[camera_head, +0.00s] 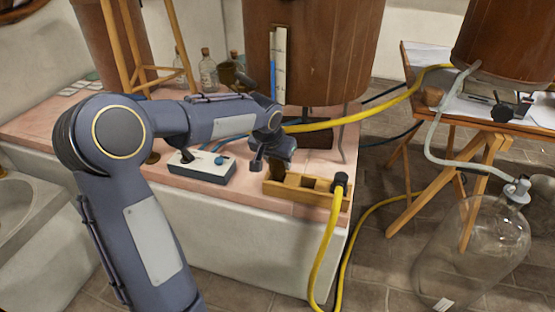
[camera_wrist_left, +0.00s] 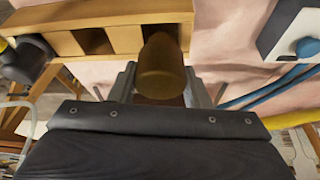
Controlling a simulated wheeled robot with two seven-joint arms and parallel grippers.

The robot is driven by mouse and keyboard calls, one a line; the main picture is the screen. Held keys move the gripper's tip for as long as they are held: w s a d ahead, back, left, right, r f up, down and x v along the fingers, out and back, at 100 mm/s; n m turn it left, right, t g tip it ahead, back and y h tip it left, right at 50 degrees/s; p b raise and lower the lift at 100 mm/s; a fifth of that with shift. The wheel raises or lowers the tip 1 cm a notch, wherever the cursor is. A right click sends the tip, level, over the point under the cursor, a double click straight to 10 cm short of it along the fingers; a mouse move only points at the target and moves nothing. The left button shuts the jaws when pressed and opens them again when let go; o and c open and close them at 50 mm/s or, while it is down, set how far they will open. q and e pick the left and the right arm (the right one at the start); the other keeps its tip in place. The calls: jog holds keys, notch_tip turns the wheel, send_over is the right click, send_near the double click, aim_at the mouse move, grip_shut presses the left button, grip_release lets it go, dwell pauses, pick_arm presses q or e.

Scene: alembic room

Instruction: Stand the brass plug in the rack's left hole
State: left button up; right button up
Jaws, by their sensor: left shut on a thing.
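The wooden rack (camera_head: 308,193) lies near the front right corner of the pink tiled bench top. It also shows at the upper left of the left wrist view (camera_wrist_left: 120,12), with square openings in its side. My left gripper (camera_head: 272,160) is just behind the rack's left end. In the left wrist view my left gripper (camera_wrist_left: 160,88) is shut on the brass plug (camera_wrist_left: 161,68), a dull gold-brown rounded cylinder. The plug appears close to the rack there; I cannot tell whether they touch. My right gripper is not in view.
A black connector (camera_head: 340,180) with a yellow hose (camera_head: 323,250) stands at the rack's right end. A large wooden vat (camera_head: 330,60) stands behind. A glass carboy (camera_head: 475,245) stands on the floor at right.

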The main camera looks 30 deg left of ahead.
pick_arm(q)
jog(key=shift+f+b, duration=1.05)
jog(key=shift+f, duration=0.4)
dwell(2.7)
jog(key=o, duration=1.1)
jog(key=shift+o, duration=0.2)
jog(key=shift+r, duration=0.2)
jog(key=shift+r+p, duration=2.95)
jog(key=shift+r, duration=0.35)
jog(key=shift+s+r, duration=0.1)
